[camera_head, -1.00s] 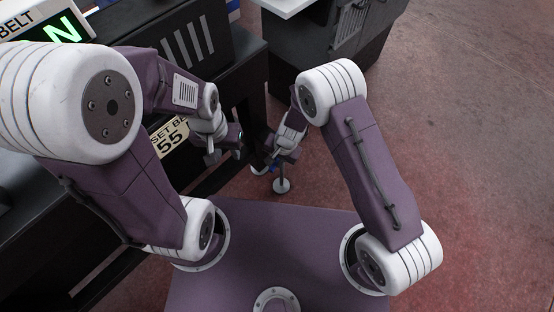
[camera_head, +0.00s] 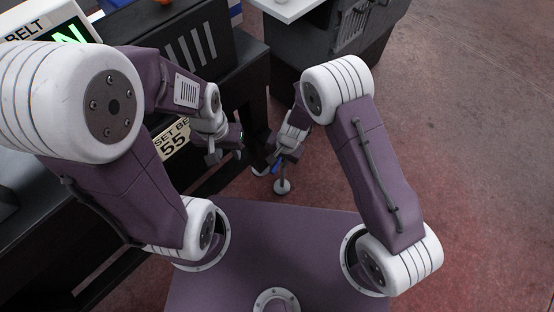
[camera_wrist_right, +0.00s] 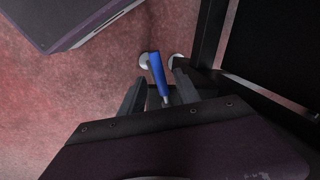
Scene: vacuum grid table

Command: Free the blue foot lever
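The blue foot lever (camera_wrist_right: 157,72) shows in the right wrist view as a blue grip on a thin metal rod, tilted. It lies between the two dark fingers of my right gripper (camera_wrist_right: 160,92), with gaps visible on both sides. In the head view a small piece of the blue lever (camera_head: 277,166) shows beside my right gripper (camera_head: 270,162), low near the floor; the rest is hidden behind the gripper. My left gripper (camera_head: 226,146) hangs by the front of the dark machine; its fingers are too small to judge.
A grey cabinet (camera_head: 335,40) stands at the back. Red floor (camera_head: 470,130) is clear on the right.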

